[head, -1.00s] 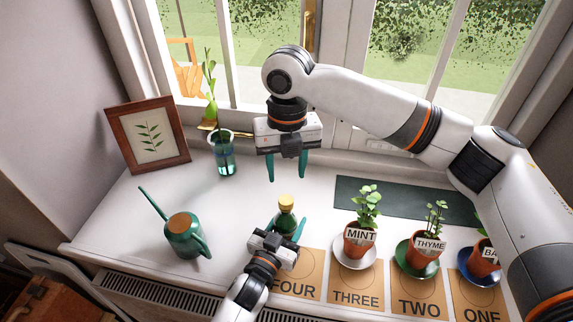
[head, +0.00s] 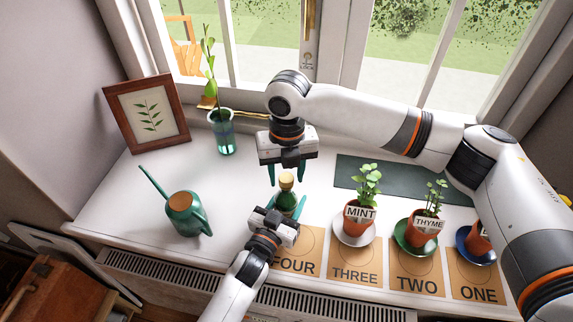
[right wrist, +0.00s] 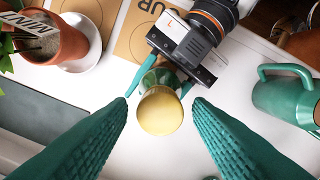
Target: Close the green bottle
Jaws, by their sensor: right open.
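The green bottle (head: 286,198) stands upright on the white sill with a pale yellow-tan stopper or cap (head: 286,180) at its top. In the right wrist view the round top (right wrist: 160,112) shows between my fingers and hides much of the bottle (right wrist: 158,77). My right gripper (head: 287,172) is open, pointing down over the bottle, with a fingertip on either side of the top and gaps visible. My left gripper (head: 287,207) is low in front, one finger on each side of the bottle body. Whether those fingers press the glass is unclear, as is how deep the top sits.
Potted plants labelled MINT (head: 360,213) and THYME (head: 428,225) stand to the right, with another partly hidden by my right arm. A green watering can (head: 185,215) is to the left. A glass vase (head: 222,132) and framed leaf picture (head: 147,115) are behind. Numbered cards (head: 296,262) lie in front.

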